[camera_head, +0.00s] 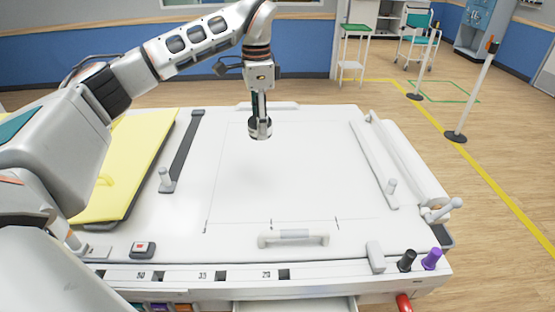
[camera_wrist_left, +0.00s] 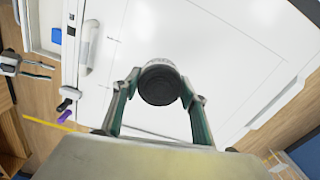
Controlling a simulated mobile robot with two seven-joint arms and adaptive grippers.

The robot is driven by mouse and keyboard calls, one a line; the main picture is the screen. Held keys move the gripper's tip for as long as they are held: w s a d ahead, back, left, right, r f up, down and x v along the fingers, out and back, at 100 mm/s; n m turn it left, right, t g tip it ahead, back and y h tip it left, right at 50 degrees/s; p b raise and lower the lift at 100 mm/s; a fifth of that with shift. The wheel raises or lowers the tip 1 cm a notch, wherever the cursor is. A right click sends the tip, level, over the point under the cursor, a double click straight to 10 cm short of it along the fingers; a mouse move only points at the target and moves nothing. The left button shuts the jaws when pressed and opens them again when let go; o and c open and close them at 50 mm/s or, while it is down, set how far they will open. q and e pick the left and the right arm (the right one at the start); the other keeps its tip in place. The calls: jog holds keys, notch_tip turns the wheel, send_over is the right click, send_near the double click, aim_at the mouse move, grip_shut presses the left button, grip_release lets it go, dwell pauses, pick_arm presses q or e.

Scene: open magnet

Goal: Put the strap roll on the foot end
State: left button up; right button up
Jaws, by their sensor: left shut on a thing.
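My left gripper (camera_head: 260,122) is shut on the strap roll (camera_head: 260,133), a short dark cylinder with a pale band. Which end is the foot end is not labelled in view. My right gripper (camera_wrist_left: 38,70) shows small at the left of the left wrist view, past the table edge, fingers apart and empty.
A yellow pad (camera_head: 120,165) covers the left end. A dark bar with a peg (camera_head: 182,155) and a pale bar with a peg (camera_head: 374,165) flank the clear middle. A white handle (camera_head: 293,238), black knob (camera_head: 406,261) and purple knob (camera_head: 432,259) line the front.

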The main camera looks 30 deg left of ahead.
aim_at(262, 189)
pick_arm(q)
notch_tip(262, 189, down, 20)
jog(key=shift+r+p, duration=0.15)
jog(key=shift+p, duration=0.25)
jog(key=o, duration=1.1)
notch_tip(262, 189, up, 12)
jog(key=shift+b, duration=0.55)
jog(key=shift+s, duration=0.15)
